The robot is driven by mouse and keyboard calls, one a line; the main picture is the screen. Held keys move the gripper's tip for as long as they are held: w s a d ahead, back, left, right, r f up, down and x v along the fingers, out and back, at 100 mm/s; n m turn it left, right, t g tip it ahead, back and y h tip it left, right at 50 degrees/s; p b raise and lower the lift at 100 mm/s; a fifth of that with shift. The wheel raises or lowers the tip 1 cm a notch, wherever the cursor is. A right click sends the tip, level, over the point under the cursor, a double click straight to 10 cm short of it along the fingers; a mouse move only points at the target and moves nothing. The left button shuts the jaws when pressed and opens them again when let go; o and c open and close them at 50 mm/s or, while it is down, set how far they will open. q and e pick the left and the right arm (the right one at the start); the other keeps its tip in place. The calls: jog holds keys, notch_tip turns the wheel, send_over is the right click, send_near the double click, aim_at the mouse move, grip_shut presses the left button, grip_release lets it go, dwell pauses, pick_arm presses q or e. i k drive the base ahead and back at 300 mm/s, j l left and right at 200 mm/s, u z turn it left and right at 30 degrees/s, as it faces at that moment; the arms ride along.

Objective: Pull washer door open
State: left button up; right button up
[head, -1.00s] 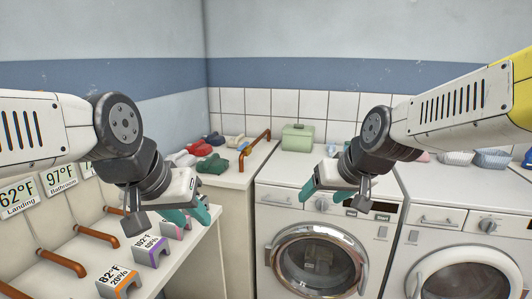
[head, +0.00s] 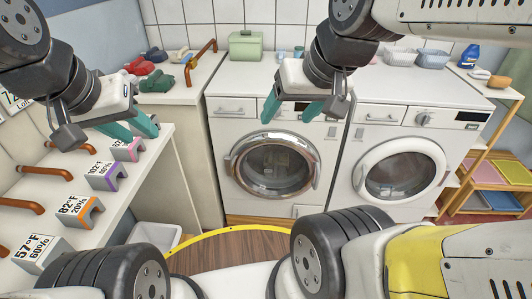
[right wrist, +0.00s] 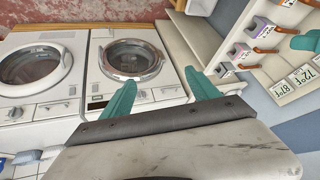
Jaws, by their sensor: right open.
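Two white front-loading machines stand side by side. The left machine's round door (head: 272,165) has a chrome ring and dark glass and looks shut. It also shows in the right wrist view (right wrist: 132,60). The right machine's door (head: 400,172) has a white ring and looks shut too. I cannot tell from labels which one is the washer. My right gripper (head: 291,112) is open and empty, its teal fingers apart above the chrome-ringed door in the head view. In the right wrist view its fingers (right wrist: 160,92) touch nothing. My left gripper (head: 138,129) is open and empty near the left counter.
The left counter carries labelled blocks (head: 103,176) and brown rails. A wooden shelf (head: 490,135) stands at the right. A white bin (head: 155,240) is on the floor. Floor before the machines is clear.

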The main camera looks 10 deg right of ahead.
aim_at(234, 164)
jog(key=i+z, duration=0.1)
jog(key=z, duration=0.3)
jog(key=i+z, duration=0.1)
jog(key=z, duration=0.35)
jog(key=i+z, duration=0.1)
jog(key=z, duration=0.7)
jog(key=i+j, duration=0.05)
